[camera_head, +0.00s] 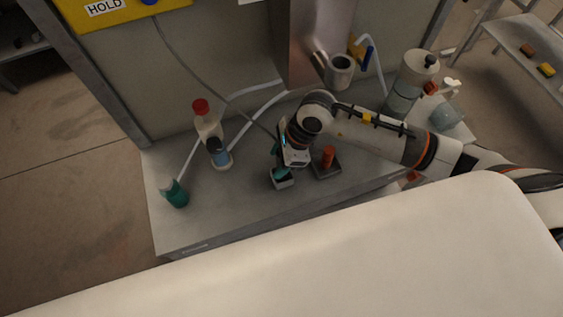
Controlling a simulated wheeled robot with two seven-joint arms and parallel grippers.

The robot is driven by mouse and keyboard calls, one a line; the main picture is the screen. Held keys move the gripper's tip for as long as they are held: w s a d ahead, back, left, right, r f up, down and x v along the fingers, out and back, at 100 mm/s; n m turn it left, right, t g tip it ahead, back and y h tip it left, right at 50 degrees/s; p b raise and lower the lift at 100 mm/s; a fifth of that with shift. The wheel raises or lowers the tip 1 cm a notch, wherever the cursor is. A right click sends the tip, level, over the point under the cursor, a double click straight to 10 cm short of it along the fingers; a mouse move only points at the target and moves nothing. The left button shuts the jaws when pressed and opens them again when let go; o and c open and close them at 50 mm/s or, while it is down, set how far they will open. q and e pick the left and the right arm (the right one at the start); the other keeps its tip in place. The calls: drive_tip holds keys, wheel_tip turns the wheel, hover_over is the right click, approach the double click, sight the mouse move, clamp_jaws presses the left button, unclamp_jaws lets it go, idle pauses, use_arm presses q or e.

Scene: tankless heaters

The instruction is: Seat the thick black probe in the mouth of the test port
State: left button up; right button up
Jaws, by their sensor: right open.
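My right gripper (281,165) points down at a small grey block-like holder (283,183) on the bench. It is open, with its fingertips close above or around the holder; contact cannot be told. A thin dark cable runs from the panel down to the gripper. I cannot make out the thick black probe clearly; the gripper may hide it. A grey cylinder with a dark open mouth, apparently the test port (341,70), sticks out beside the metal column, above and right of the gripper. Its mouth looks empty. My left gripper is out of view.
An orange peg stands in a dark block (327,172) just right of the gripper. A red-capped bottle (207,124), a blue-black container (218,153) and a green cup (176,194) stand left. A clear jar (403,96) stands right. The bench's front left (230,215) is clear.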

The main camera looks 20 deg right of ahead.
drive_tip(key=shift+d, duration=0.1)
drive_tip(key=c, duration=1.1)
